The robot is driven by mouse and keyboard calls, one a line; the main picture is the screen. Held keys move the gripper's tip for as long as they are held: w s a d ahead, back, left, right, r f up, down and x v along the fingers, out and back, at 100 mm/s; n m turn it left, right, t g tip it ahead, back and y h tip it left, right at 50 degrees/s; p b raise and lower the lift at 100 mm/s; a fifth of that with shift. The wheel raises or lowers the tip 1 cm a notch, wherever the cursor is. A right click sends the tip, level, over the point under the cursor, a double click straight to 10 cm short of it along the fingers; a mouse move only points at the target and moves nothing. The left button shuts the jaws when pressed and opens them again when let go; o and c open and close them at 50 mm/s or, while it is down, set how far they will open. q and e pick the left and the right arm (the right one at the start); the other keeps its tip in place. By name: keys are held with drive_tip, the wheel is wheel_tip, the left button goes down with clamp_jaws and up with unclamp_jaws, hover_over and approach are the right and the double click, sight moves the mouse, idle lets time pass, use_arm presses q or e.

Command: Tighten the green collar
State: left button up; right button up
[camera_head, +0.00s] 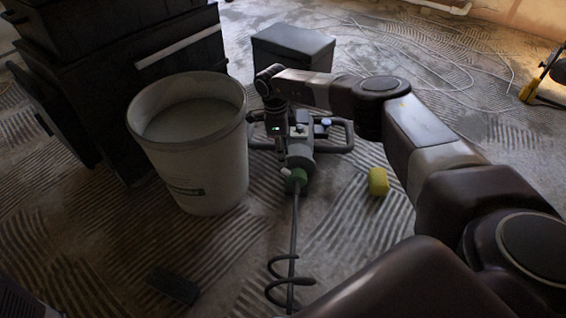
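The green collar (296,177) sits at the near end of a grey mixer drill (299,150), which lies on the floor in the middle of the view. A dark shaft (293,225) runs from the collar toward me and ends in a spiral paddle (290,284). My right arm reaches in from the right, over the drill. Its gripper (279,140) points down at the drill's left side, beyond the collar and apart from it. Its fingertips are too dark and small to tell whether they are open or shut. My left gripper is not in view.
A white bucket (213,177) stands close left of the drill. Dark stacked boxes (118,70) stand behind it, and a dark box (294,48) is at the back. A yellow sponge (378,182) lies right of the collar. A dark flat block (173,284) lies near front left.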

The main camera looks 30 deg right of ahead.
drive_tip(key=shift+r, duration=1.85)
